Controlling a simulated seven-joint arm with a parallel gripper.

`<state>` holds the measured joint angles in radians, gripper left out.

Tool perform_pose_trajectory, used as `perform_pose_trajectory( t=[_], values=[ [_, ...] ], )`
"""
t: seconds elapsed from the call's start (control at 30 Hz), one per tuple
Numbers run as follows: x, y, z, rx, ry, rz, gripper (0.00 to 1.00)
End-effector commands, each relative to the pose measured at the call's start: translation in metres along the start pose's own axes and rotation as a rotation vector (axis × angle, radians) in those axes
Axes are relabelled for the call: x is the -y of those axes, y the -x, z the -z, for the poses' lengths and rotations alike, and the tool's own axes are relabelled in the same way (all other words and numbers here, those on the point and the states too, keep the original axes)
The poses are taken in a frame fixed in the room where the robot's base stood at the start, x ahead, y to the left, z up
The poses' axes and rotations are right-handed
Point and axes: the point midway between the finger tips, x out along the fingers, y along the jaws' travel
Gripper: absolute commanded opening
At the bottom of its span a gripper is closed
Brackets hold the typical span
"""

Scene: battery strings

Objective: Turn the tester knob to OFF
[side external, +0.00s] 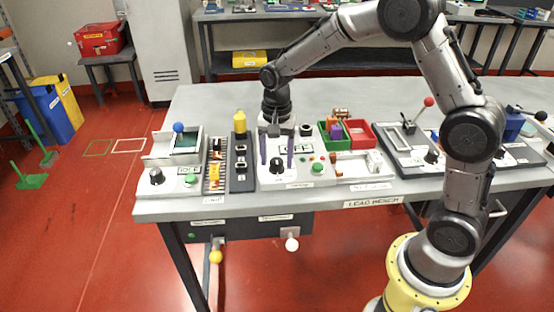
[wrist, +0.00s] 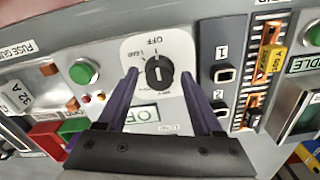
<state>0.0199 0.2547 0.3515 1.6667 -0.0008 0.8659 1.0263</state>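The tester is a pale panel (side external: 305,180) near the table's front edge, with a black round knob (side external: 277,166). In the wrist view the knob (wrist: 159,73) sits on a white dial plate with OFF printed above it and LOAD at upper left. A light mark on the knob seems to point up toward OFF, but it is small. My gripper (side external: 277,160) is open, with purple fingers pointing down at the knob. In the wrist view my gripper (wrist: 159,74) has one fingertip on each side of the knob, with visible gaps. The display (wrist: 142,114), partly hidden, shows letters like OF.
A green button (wrist: 84,71) and small lights sit left of the dial in the wrist view; a black switch strip (wrist: 222,90) stands close on the right. Red (side external: 360,134) and green bins stand behind the tester's right side. Another panel with a knob (side external: 156,176) is at far left.

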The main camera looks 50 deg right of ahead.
Motion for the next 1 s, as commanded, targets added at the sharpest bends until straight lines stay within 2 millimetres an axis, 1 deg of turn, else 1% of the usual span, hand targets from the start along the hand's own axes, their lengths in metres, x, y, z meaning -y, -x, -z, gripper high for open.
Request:
perform_pose_trajectory(
  t=[0.2,0.6,0.7,1.0],
  values=[
    [0.000,0.002,0.000,0.000,0.001,0.000,0.68],
    [0.000,0.030,0.000,-0.001,0.001,0.001,0.68],
    [0.000,0.034,0.000,0.000,0.001,0.000,0.68],
    [0.000,0.035,0.000,0.000,0.001,-0.001,0.68]
  ],
)
